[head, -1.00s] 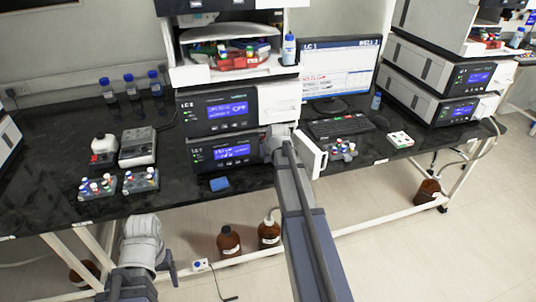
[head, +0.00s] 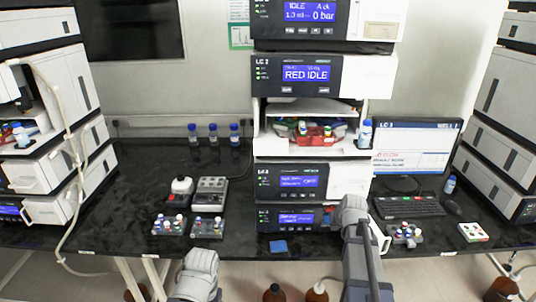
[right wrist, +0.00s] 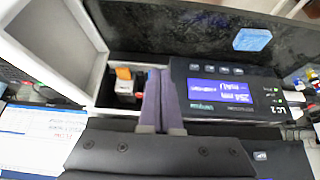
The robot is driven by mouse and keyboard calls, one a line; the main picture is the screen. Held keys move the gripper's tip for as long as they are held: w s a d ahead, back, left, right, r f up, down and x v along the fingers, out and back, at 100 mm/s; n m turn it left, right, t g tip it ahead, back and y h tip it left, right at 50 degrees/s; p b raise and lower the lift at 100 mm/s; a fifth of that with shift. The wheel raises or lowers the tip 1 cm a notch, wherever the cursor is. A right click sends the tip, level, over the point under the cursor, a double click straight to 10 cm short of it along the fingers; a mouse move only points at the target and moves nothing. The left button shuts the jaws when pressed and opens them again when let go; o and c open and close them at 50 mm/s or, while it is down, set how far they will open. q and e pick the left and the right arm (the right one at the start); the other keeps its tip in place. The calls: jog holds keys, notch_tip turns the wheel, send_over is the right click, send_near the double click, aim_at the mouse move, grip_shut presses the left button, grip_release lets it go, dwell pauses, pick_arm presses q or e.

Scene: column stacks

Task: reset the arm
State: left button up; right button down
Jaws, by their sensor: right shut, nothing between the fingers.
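My right gripper (right wrist: 165,100) shows in the right wrist view with its two purple-grey fingers together and nothing between them. It is in front of the lowest module (right wrist: 215,90) of the LC stack, beside its display. An open white door (right wrist: 60,40) and an open compartment lie just left of the fingers there. In the head view my right arm reaches up to that module (head: 285,218) at its right end, and the wrist hides part of it. My left arm stands at the bottom edge of the head view; its jaws are not clear.
The black bench (head: 120,220) holds vial racks (head: 208,228), a small grey device (head: 210,192), capped bottles (head: 213,134) and a blue pad (head: 278,246). A monitor (head: 415,150) and keyboard (head: 408,207) stand right of the stack. Brown bottles (head: 316,291) stand below.

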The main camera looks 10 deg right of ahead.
jog(key=s+a+f+n+g+y, duration=0.15)
jog(key=s+a, duration=0.25)
jog(key=a, duration=0.7)
jog(key=s+a+f+n+g, duration=0.1)
jog(key=s+a+n+g, duration=0.15)
jog(key=a, duration=0.75)
jog(key=s+a+n+g+h, duration=0.1)
jog(key=s+a+n+g, duration=0.1)
jog(key=s+a, duration=1.1)
jog(key=shift+s+f, duration=0.15)
jog(key=shift+s, duration=0.6)
jog(key=shift+d, duration=0.15)
